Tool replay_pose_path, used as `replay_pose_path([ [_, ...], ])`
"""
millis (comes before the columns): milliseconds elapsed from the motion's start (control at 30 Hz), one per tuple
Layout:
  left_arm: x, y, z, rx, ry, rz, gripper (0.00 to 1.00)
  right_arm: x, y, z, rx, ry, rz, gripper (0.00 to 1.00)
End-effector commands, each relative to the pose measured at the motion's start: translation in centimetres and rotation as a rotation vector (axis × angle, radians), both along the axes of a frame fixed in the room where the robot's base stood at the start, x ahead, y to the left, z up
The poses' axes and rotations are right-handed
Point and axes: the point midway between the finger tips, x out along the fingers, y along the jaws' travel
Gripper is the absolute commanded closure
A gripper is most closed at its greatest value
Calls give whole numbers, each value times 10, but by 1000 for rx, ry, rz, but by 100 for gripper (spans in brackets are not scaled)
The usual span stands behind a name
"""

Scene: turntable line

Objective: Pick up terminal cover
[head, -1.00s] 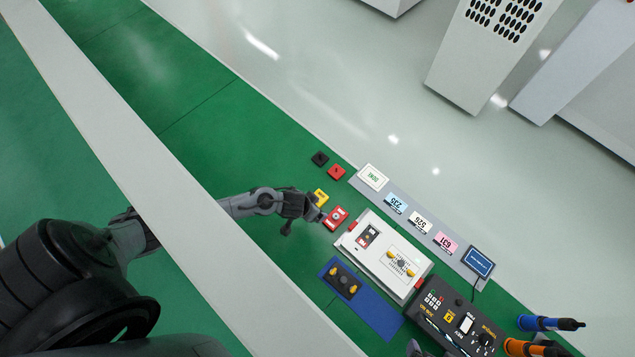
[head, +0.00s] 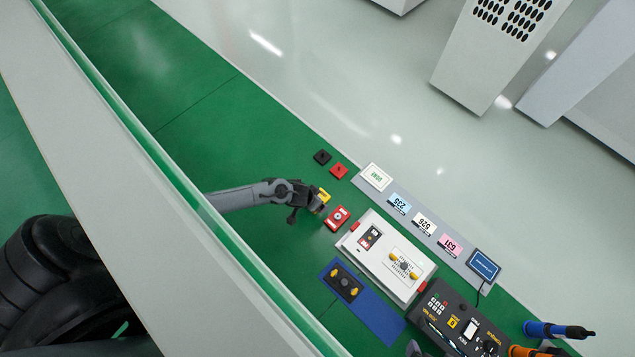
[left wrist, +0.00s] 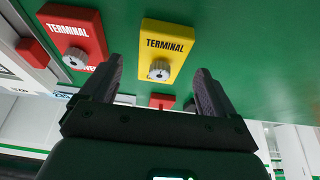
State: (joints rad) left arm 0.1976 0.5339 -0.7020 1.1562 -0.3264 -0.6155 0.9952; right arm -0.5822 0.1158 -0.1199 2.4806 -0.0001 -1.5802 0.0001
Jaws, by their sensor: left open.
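A yellow terminal cover (left wrist: 166,52) with a grey knob lies on the green surface. In the left wrist view it is ahead of and between the open fingers of my left gripper (left wrist: 156,85), with nothing held. A red terminal cover (left wrist: 74,38) with a similar knob lies to its left. In the head view my left gripper (head: 318,208) is beside the yellow cover (head: 324,195), partly hiding it, and the red cover (head: 337,218) is just to the right. I cannot tell the exact height gap. My right gripper is not recognisable in view.
A white unit (head: 385,255) stands right of the covers, with a blue mat (head: 375,318) and a dark meter box (head: 458,318) nearby. Black (head: 322,157) and red (head: 339,170) blocks lie behind. Blue and orange probes (head: 555,329) are at lower right. The green surface at left is clear.

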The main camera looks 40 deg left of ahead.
Motion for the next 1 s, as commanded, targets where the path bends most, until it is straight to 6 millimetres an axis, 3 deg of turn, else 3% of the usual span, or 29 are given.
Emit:
replay_pose_path([
  [200, 9, 1, -22, 0, 1, 0, 11, 1, 0, -6, 2, -2, -1, 0],
  [567, 12, 1, -27, -1, 0, 0, 11, 1, 0, -7, -2, -2, 1, 0],
  [1000, 12, 1, -27, -1, 0, 0, 72, 1, -2, -7, -9, -2, 6, 0],
])
